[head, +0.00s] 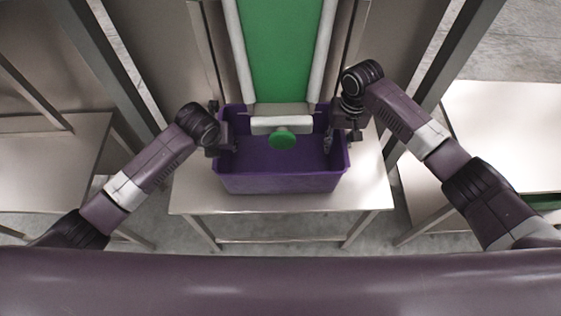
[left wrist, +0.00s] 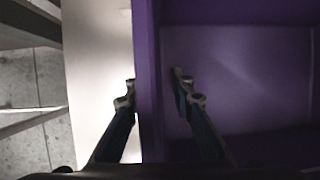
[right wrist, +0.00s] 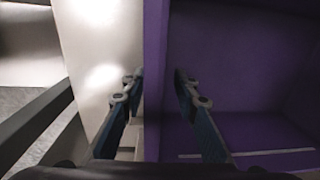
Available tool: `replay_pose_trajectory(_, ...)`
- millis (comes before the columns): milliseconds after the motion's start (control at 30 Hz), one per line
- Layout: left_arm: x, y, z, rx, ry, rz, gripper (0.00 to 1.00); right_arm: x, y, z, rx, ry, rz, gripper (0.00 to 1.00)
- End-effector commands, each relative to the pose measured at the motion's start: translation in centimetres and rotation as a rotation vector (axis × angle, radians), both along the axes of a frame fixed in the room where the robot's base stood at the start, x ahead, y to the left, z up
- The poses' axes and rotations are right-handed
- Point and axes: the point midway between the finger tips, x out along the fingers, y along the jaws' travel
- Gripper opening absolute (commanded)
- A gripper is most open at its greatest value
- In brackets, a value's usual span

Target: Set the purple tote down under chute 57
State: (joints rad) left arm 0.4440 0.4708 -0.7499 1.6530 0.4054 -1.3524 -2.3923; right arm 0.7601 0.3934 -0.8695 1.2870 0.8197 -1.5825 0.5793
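The purple tote (head: 280,183) is at the table's middle, below the lower end of the green chute. Its inside shows no load. It looks level; whether its base touches the table is hard to tell. My left gripper (head: 225,140) is at its left end wall, with one finger on each side; the wall shows between the fingers in the left wrist view (left wrist: 150,100). The fingers sit close against both walls.
The green chute (head: 280,50) has pale side rails and a white bar with a green knob (head: 283,139) over the tote. The pale table (head: 365,190) has bare strips around the tote. Metal posts stand on both sides. Other tables stand left (head: 45,170) and right (head: 500,120).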

Motion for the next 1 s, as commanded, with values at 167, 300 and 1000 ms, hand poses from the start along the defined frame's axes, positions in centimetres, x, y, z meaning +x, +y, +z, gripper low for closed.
replay_pose_trajectory(167,-0.6,0.1,1.9,0.001,-0.004,-0.002,0.22,0.0,-0.1,0.0,-0.002,0.0,-0.001,0.28)
replay_pose_trajectory(300,-1.7,0.2,4.3,0.002,-0.004,-0.004,0.22,0.0,-0.1,0.0,-0.002,0.0,-0.002,0.28)
replay_pose_trajectory(1000,-4.5,0.2,10.9,-0.002,-0.001,-0.002,0.22,0.1,-0.3,2.3,-0.001,-0.002,-0.002,0.28)
